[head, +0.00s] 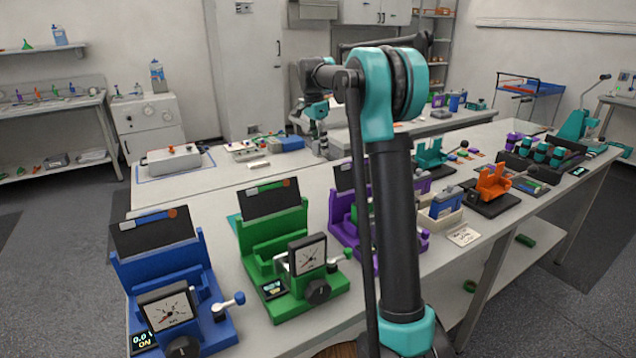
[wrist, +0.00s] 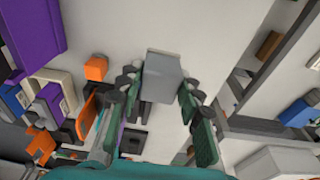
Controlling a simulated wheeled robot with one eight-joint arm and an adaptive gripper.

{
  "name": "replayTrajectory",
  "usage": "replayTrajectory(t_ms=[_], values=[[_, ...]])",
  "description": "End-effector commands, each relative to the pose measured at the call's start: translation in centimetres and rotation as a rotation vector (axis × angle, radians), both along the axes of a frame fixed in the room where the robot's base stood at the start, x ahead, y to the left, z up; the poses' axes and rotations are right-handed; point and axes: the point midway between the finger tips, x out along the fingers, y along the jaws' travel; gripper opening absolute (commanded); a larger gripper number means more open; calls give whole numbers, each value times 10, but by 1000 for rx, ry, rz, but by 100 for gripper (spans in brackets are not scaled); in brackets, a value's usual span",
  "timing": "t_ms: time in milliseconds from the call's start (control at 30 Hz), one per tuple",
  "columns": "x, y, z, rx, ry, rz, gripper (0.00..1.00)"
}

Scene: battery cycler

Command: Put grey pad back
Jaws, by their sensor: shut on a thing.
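In the wrist view, a grey pad (wrist: 163,75) sits between the two green-and-black fingers of my gripper (wrist: 162,92). The gripper is shut on it, and the pad sticks out past the fingertips. In the head view, the end of my arm is partly behind my own arm links, and I cannot make out the pad there. Whether the pad touches anything below it cannot be told.
A blue gauge fixture (head: 160,265), a green one (head: 275,235) and a purple one (head: 343,215) stand along the near bench. An orange fixture (head: 492,183) and a teal holder (head: 430,154) stand farther right. Pale bench top (head: 205,190) lies bare behind the fixtures.

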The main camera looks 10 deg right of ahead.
Motion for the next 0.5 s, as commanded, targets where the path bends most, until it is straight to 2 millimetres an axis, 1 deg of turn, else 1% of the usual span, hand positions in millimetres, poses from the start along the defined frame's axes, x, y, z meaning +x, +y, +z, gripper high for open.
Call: replayTrajectory(t_ms=[33,100,300,400,500], values=[[0,0,-14,0,0,0,4],[0,0,-31,0,0,0,4],[0,0,-76,0,0,0,4],[0,0,-91,0,0,0,4],[0,0,-98,0,0,0,4]])
